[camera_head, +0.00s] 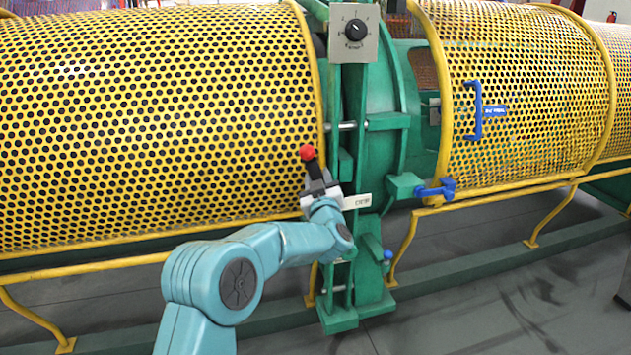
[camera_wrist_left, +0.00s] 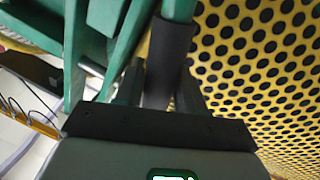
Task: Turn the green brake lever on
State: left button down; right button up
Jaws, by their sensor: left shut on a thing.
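The brake lever shows in the head view as a black grip (camera_head: 315,168) with a red ball on top, leaning up and left in front of the yellow mesh guard. In the left wrist view it is a green rod with a black sleeve (camera_wrist_left: 170,52). My left gripper (camera_head: 319,186) is shut on the black sleeve, below the red ball. In the left wrist view the dark fingers (camera_wrist_left: 162,90) stand on both sides of the sleeve. The lever's lower end is hidden behind my gripper and arm. My right gripper is not in view.
A small label plate (camera_head: 357,201) sits right of my gripper; its text is unclear. A grey box with a black dial (camera_head: 355,29) is above on the green frame. Perforated yellow guards (camera_head: 150,120) stand on both sides. A blue handle (camera_head: 478,110) and blue latch (camera_head: 436,189) are at right.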

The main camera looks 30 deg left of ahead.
pick_arm(q)
jog(key=shift+s+a+f, duration=0.1)
jog(key=shift+a+f, duration=0.1)
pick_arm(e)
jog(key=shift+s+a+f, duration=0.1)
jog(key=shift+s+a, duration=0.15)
pick_arm(q)
jog(key=shift+f, duration=0.1)
jog(key=c, duration=0.8)
grip_release()
jog(key=shift+s, duration=0.15)
jog(key=shift+a, duration=0.1)
jog(key=shift+s+d, duration=0.2)
jog(key=shift+d, duration=0.1)
jog(key=p+v, duration=0.2)
jog(key=v, duration=1.3)
jog(key=shift+s+d, duration=0.15)
jog(key=shift+d, duration=0.15)
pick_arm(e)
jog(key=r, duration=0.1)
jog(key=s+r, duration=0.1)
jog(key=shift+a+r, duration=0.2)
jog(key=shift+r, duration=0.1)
